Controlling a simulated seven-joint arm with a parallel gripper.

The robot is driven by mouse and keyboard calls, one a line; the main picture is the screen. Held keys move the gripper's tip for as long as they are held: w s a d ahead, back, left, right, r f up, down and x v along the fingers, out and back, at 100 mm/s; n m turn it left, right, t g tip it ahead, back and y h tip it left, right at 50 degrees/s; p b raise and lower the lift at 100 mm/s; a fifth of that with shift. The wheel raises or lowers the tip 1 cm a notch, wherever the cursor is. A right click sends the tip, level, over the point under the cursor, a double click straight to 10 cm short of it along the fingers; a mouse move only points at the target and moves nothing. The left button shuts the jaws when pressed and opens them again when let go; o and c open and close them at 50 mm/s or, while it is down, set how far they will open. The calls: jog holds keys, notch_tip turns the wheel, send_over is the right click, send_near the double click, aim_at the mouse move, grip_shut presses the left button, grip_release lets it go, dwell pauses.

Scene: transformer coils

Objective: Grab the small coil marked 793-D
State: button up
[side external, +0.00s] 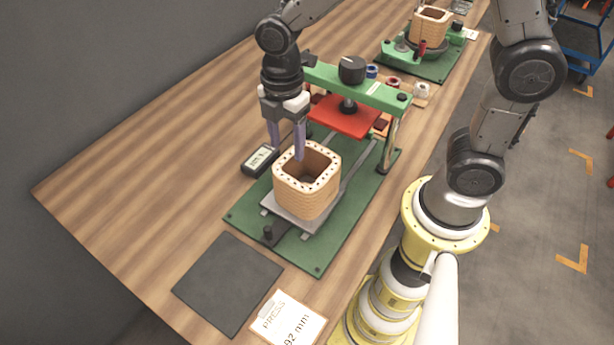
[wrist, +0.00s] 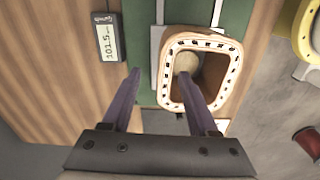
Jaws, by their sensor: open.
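A tan, square, hollow coil (side external: 303,197) with rounded corners and a dotted pale rim stands upright on the grey plate of a green press. It also shows in the wrist view (wrist: 226,90). I can read no 793-D mark on it. A second tan coil (side external: 431,24) stands on another green fixture at the far end. My gripper (side external: 286,148) is open and empty, pointing down at the near coil's far left side. In the wrist view (wrist: 161,72), one finger lies left of the coil and the other overlaps its opening. I cannot tell whether they touch it.
The press's red plate (side external: 343,116) and green crossbar stand just behind the coil. A display (side external: 260,160) lies left of it, reading about 101.5 mm in the wrist view. A bare dark mat (side external: 228,283) and a "PRESS 92 mm" card (side external: 287,322) lie in front. The table's left is clear.

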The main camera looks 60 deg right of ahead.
aim_at(288, 166)
jog(key=shift+s+a+f, duration=0.1)
jog(key=shift+s+f, duration=0.1)
jog(key=shift+f, duration=1.4)
jog(key=shift+s+a+f, duration=0.1)
jog(key=shift+s+f, duration=0.05)
jog(key=shift+f, duration=1.4)
grip_shut()
jog(key=shift+w+r, duration=0.1)
